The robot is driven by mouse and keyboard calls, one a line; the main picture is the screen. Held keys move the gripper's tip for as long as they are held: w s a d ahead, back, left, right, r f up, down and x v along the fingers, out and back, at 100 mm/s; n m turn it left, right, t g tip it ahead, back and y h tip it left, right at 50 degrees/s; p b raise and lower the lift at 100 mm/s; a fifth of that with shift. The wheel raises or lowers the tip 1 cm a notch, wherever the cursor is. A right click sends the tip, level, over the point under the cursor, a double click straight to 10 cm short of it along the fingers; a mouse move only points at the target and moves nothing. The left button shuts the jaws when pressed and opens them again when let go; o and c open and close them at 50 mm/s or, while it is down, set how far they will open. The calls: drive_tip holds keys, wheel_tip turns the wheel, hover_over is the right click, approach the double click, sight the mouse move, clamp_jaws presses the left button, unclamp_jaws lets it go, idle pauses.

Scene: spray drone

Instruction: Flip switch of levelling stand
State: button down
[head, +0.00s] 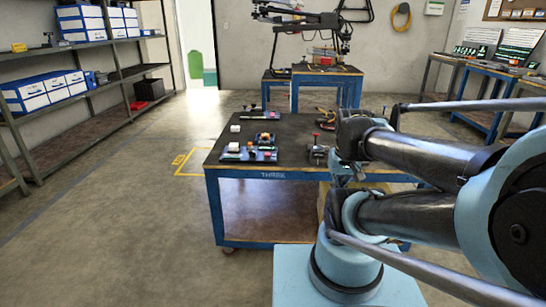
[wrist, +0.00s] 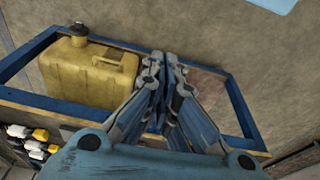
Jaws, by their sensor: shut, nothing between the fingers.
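The workbench (head: 222,153) with a black top and blue frame stands ahead of me. A small device with a red top (head: 317,148) stands on its right part; I cannot tell whether it is the levelling stand, and no switch can be made out. A blue board with small parts (head: 249,154) lies on the left of the top. My gripper (wrist: 168,62) is shut and empty in the wrist view, with its fingertips together. It points toward a blue frame (wrist: 40,104) holding a yellow canister (wrist: 88,72). My arm hides the bench's right side in the head view.
Several yellow, white and black items (wrist: 38,142) show at the lower left of the wrist view. Shelves with blue-and-white boxes (head: 42,92) line the left wall. A second blue bench (head: 327,72) stands behind. The floor left of the near bench is clear.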

drive_tip(key=shift+r, duration=0.1)
drive_tip(key=w+a+r+n+h, duration=0.1)
drive_tip(key=w+r, duration=0.6)
drive_tip(key=w, duration=0.3)
drive_tip(key=n+t+h, duration=0.2)
drive_tip(key=n+t, duration=0.2)
hover_over(268, 154)
drive_tip(key=w+a, duration=0.2)
drive_tip(key=shift+d+f, duration=0.25)
drive_tip(key=shift+f, duration=0.75)
drive_tip(key=shift+f, duration=0.1)
drive_tip(key=shift+s+f, duration=0.3)
drive_tip(key=shift+f, duration=1.1)
drive_tip(key=shift+s+f, duration=0.25)
drive_tip(key=shift+f, duration=1.2)
drive_tip(key=shift+s+f, duration=0.3)
drive_tip(key=shift+f, duration=1.1)
